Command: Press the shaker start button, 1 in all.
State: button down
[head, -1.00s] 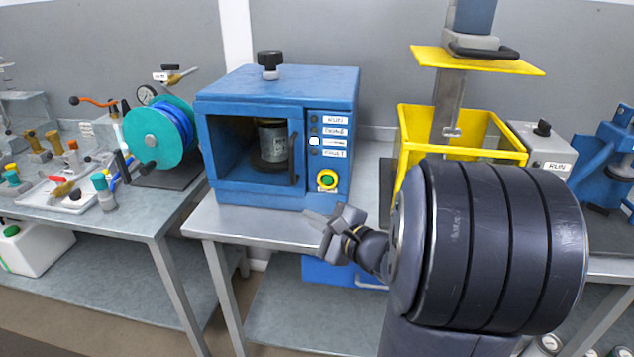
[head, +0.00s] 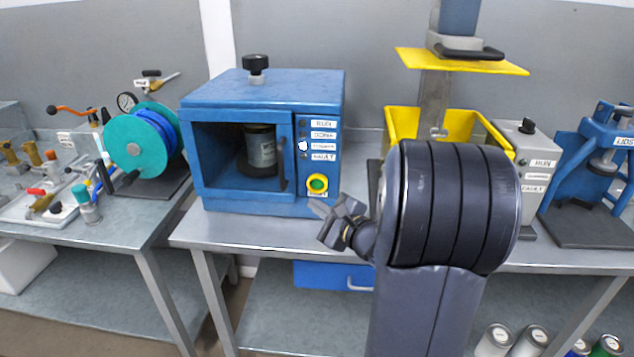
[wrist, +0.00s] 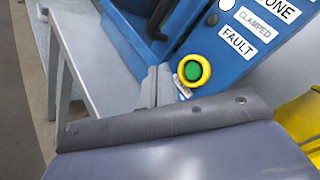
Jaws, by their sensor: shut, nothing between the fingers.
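The blue shaker (head: 262,140) stands on the metal table, with a can (head: 262,148) inside its dark front opening. Its start button (head: 317,183) is green with a yellow ring, low on the right front panel. The button also shows in the wrist view (wrist: 192,70), near the middle. My gripper (head: 318,210) is shut and empty, just below and in front of the button in the head view. In the wrist view the fingertips (wrist: 158,84) show just left of the button. I cannot tell whether they touch the panel.
Status labels and a white lit lamp (head: 303,146) sit above the button. A yellow bin (head: 398,125) and a grey control box (head: 536,165) stand to the right. A teal reel (head: 140,143) stands on the left table. The table's front strip (head: 225,232) is clear.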

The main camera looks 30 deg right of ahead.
aim_at(317, 183)
jog(key=shift+w+d, duration=0.7)
jog(key=shift+w, duration=0.35)
jog(key=shift+w+d, duration=0.7)
jog(key=shift+w, duration=0.3)
jog(key=shift+w, duration=0.1)
dwell(0.4)
jog(key=shift+w+d+b, duration=0.2)
jog(key=shift+w+b, duration=0.05)
jog(key=shift+b, duration=0.15)
